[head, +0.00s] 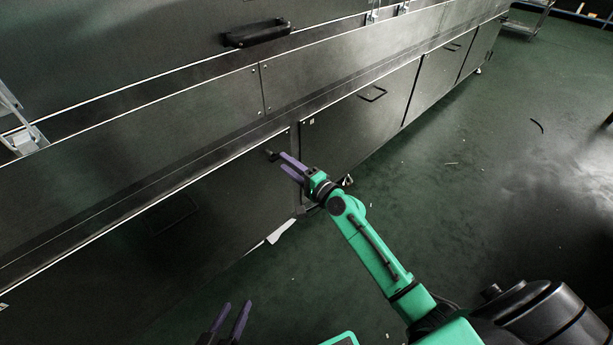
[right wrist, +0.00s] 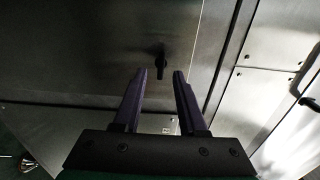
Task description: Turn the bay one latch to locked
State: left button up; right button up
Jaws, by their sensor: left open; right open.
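The latch (head: 271,154) is a small dark handle on the lower metal panel of the long machine. In the right wrist view the latch (right wrist: 161,60) shows as a dark knob with a short lever that points downward. My right gripper (head: 282,162) is open, with its purple fingers close to the latch. In the right wrist view the latch lies just ahead of the gap between the fingertips (right wrist: 160,73); I cannot tell whether they touch it. My left gripper (head: 234,306) is open and empty at the bottom of the head view, away from the panel.
A black bar handle (head: 258,33) sits on the upper panel. A door with a thin dark handle (head: 373,95) is to the right of the latch. A white scrap (head: 282,230) lies by the machine's foot. The green floor (head: 450,190) to the right is mostly open.

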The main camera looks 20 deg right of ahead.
jog(key=b+v, duration=0.2)
jog(key=v, duration=1)
jog(key=shift+s, duration=0.15)
